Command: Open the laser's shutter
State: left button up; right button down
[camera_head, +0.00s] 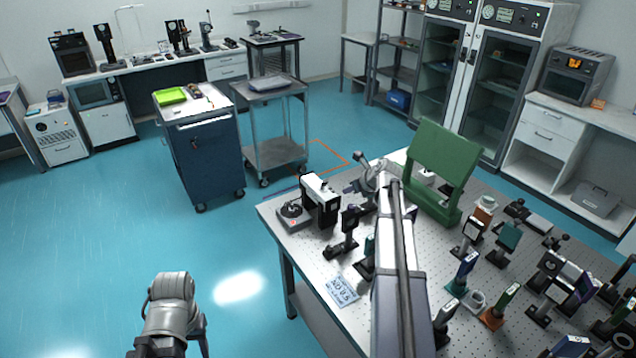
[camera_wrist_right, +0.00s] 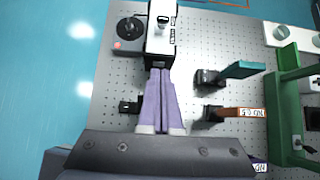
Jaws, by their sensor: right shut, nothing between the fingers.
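The laser (camera_head: 321,201) is a white and black box near the left corner of the optical table. In the right wrist view the laser (camera_wrist_right: 161,40) shows from above, with a small white lever-like part (camera_wrist_right: 163,24) on top; I cannot tell whether this is the shutter or how it is set. My right gripper (camera_head: 349,188) is beside the laser in the head view. In the right wrist view its lilac fingers (camera_wrist_right: 160,72) are together and empty, tips close to the laser's near end; contact is unclear. Only a grey part of my left arm shows at lower left.
A grey unit with a black knob (camera_head: 293,212) stands beside the laser. Several optic mounts, a printed card (camera_head: 342,291) and a green panel stand (camera_head: 440,172) occupy the perforated table (camera_head: 322,251). A blue drawer cart (camera_head: 205,160) and a grey trolley (camera_head: 275,155) stand behind.

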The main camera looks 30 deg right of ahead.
aim_at(332, 198)
dwell(0.3)
jog(key=b+x, duration=0.7)
jog(key=x, duration=0.3)
jog(key=shift+d+f+b, duration=0.1)
jog(key=shift+f+b, duration=0.05)
jog(key=shift+b, duration=0.15)
jog(key=w+r+p, duration=0.2)
jog(key=shift+w, duration=0.3)
jog(key=shift+w+r, duration=0.2)
jog(key=shift+w, duration=0.3)
jog(key=shift+p, duration=0.3)
